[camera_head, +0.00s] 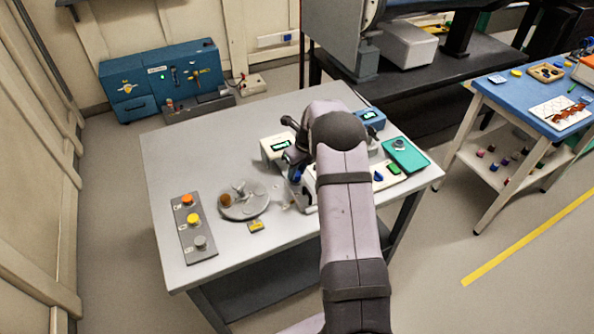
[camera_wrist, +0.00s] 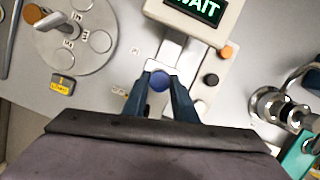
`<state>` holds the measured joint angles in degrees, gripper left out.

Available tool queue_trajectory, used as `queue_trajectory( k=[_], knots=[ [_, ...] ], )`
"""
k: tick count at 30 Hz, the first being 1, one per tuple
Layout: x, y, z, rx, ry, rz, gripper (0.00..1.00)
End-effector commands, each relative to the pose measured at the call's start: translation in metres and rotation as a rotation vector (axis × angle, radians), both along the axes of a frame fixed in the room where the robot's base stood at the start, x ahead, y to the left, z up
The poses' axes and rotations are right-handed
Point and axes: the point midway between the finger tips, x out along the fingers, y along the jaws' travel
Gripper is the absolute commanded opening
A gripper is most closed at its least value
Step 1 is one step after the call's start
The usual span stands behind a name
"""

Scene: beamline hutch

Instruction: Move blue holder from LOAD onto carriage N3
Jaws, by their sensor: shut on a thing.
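My gripper (camera_wrist: 160,82) has its two dark blue fingers shut on the round-topped blue holder (camera_wrist: 159,81) in the wrist view. The holder is over or at a pale metal strip in front of a box whose green display reads WAIT (camera_wrist: 194,10); I cannot tell whether it is lifted. In the head view my arm hides most of this spot. A round grey disc (camera_wrist: 70,64) with several pale round spots and small labels lies to the left, also in the head view (camera_head: 243,210). An orange-brown holder (camera_wrist: 36,14) stands on it. I cannot read N3 or LOAD for certain.
A panel with orange, yellow and grey knobs (camera_head: 184,225) lies at the table's left. A yellow tag (camera_head: 256,226) lies before the disc. A teal tray (camera_head: 405,163) is at the right, with metal cylinders (camera_wrist: 272,105) nearby in the wrist view. The table's back left is clear.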

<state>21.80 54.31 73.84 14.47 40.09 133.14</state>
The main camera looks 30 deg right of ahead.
Motion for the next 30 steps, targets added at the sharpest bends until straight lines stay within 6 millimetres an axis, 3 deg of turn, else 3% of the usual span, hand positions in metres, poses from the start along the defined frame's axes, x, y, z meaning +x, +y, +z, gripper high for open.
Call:
queue_trajectory(
  k=[30],
  knots=[
    [0.0003, -0.0001, -0.0097, 0.0, -0.001, 0.0, 0.03]
  ],
)
